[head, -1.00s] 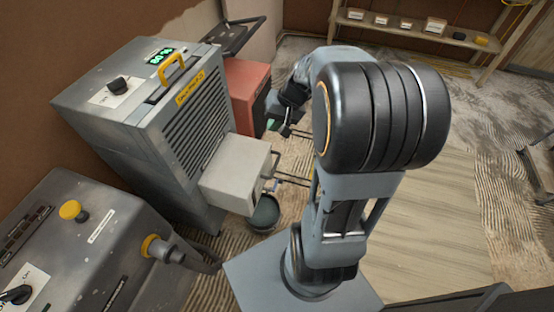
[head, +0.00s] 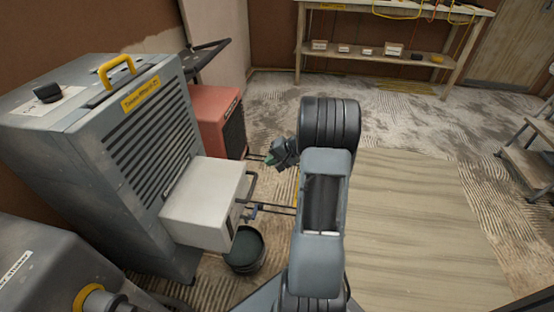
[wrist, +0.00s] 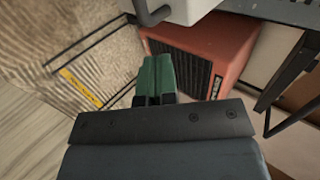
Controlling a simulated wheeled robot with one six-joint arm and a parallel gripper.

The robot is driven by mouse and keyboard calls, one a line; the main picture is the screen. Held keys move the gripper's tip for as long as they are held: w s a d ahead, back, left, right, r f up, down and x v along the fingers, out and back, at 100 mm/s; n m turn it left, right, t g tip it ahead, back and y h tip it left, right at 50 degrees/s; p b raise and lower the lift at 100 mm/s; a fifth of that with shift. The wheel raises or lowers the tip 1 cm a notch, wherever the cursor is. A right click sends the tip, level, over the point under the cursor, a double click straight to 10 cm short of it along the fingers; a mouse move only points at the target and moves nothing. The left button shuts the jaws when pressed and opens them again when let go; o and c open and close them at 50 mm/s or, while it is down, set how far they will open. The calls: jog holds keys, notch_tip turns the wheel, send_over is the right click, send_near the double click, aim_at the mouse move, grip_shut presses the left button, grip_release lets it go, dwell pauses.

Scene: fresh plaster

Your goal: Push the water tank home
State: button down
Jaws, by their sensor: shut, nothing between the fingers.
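The water tank (head: 205,200) is a pale grey box sticking well out of the front of the grey dehumidifier (head: 110,150). A dark bar handle (head: 250,187) is on its outer face. In the wrist view a pale corner of the tank (wrist: 190,8) shows at the top, with its handle (wrist: 152,14). My gripper (head: 270,159) is beyond the tank's outer end, apart from it in the head view. In the wrist view its green-padded fingers (wrist: 157,75) are together and empty, with the handle ahead of them.
A dark bucket (head: 246,250) stands on the floor below the tank. A red unit (head: 218,118) stands behind the dehumidifier, and another grey machine (head: 40,270) is at the front left. Boards (head: 415,220) cover the floor at the right, mostly clear.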

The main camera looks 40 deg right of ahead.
aim_at(246, 166)
jog(key=shift+w+a+f+b, duration=0.35)
jog(key=shift+w+a+f, duration=0.1)
jog(key=shift+w+a, duration=0.4)
jog(key=shift+w+a+f+b, duration=0.35)
jog(key=shift+w+a+f, duration=0.1)
jog(key=shift+w+a, duration=0.35)
jog(key=shift+w+a+f+b, duration=0.4)
jog(key=shift+w+a, duration=0.3)
jog(key=shift+w, duration=0.2)
